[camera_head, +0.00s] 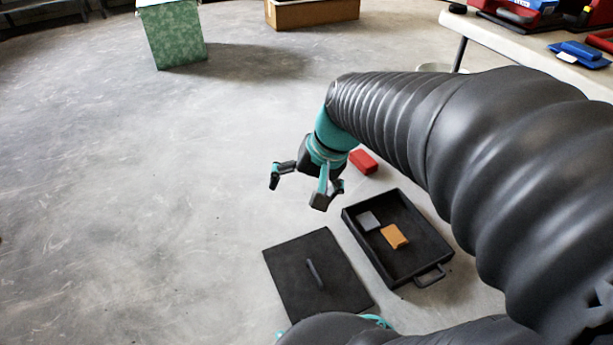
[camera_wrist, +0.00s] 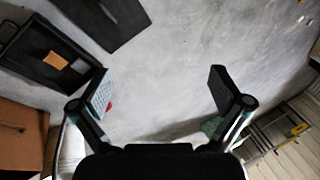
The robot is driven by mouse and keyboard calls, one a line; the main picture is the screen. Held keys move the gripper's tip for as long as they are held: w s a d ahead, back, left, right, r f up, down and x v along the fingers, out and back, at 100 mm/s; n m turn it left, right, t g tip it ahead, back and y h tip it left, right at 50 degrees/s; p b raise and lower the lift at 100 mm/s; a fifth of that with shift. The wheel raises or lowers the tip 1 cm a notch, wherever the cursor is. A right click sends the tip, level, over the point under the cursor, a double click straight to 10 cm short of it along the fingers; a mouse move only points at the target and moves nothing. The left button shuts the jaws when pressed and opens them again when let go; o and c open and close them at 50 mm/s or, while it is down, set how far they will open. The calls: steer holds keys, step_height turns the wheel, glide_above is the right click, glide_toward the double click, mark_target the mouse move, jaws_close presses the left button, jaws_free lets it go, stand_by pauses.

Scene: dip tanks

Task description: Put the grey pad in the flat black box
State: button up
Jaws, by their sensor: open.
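The grey pad (camera_head: 369,221) lies flat inside the flat black box (camera_head: 400,213), near its left wall. An orange block (camera_head: 395,237) lies beside it in the box. In the wrist view the pad (camera_wrist: 80,66) and the box (camera_wrist: 28,48) show at the upper left. The box is open and stands on the floor. My gripper (camera_head: 297,191) is open and empty above the floor, up and left of the box in the head view. In the wrist view its fingers (camera_wrist: 160,84) are wide apart with only bare floor between them.
A black lid with a handle (camera_head: 296,268) lies on the floor left of the box. A red block (camera_head: 364,161) lies behind the box. A green patterned box (camera_head: 174,35), a cardboard box (camera_head: 313,12) and a table (camera_head: 540,50) stand farther back. The left floor is clear.

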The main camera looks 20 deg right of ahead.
steer(key=s+r+n+t+h, duration=0.2)
steer(key=s+r+n+h, duration=0.1)
steer(key=s, duration=0.5)
steer(key=shift+d+r+n+t, duration=0.3)
steer(key=shift+r+n+t, duration=0.15)
steer(key=shift+n, duration=0.35)
